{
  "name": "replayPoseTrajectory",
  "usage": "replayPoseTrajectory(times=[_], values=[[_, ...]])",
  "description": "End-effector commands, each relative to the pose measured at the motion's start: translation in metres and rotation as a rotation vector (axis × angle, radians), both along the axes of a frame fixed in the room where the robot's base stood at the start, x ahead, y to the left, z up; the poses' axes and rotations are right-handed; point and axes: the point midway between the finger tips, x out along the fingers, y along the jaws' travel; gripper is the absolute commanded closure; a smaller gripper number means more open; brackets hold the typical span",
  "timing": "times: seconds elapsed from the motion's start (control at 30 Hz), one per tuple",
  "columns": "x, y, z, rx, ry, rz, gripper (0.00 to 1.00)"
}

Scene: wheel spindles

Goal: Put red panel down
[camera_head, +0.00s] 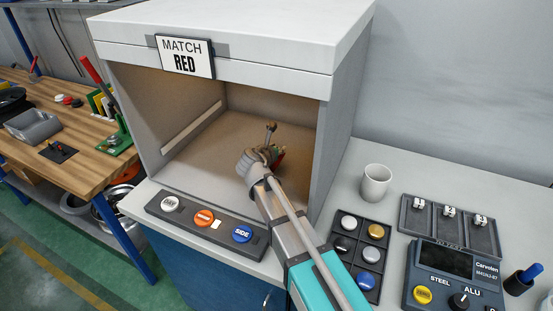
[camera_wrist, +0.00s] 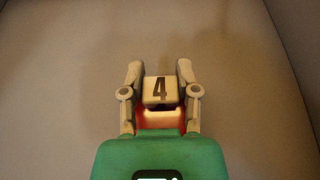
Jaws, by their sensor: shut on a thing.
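My gripper (camera_head: 271,152) is inside the open light booth (camera_head: 213,62), above its floor. In the wrist view, my gripper (camera_wrist: 159,82) has one finger on each side of a pale block marked "4" (camera_wrist: 160,90). The red panel shows as a red part (camera_wrist: 160,119) just below this block, between the fingers, and my gripper is shut on it. In the head view only a small red edge of the panel (camera_head: 280,160) shows beside my gripper. Whether the panel touches the booth floor (camera_head: 216,147) cannot be told.
A sign reading "MATCH RED" (camera_head: 185,56) is on the booth's front. A button strip (camera_head: 205,224) lies before the opening. A white cup (camera_head: 376,183), a tray of round samples (camera_head: 358,254) and a Carvolen device (camera_head: 455,275) stand to the right. Booth walls flank my arm.

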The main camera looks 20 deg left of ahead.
Motion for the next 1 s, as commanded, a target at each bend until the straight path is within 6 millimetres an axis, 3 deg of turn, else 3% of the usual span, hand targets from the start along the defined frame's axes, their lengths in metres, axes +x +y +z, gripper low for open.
replayPoseTrajectory(times=[0.27,0.73,1.0], values=[[0.0,0.0,-0.002,0.0,0.0,0.0,1.0],[0.001,-0.001,-0.036,0.0,0.0,-0.001,1.0],[0.001,-0.001,-0.037,0.0,0.0,-0.001,1.0]])
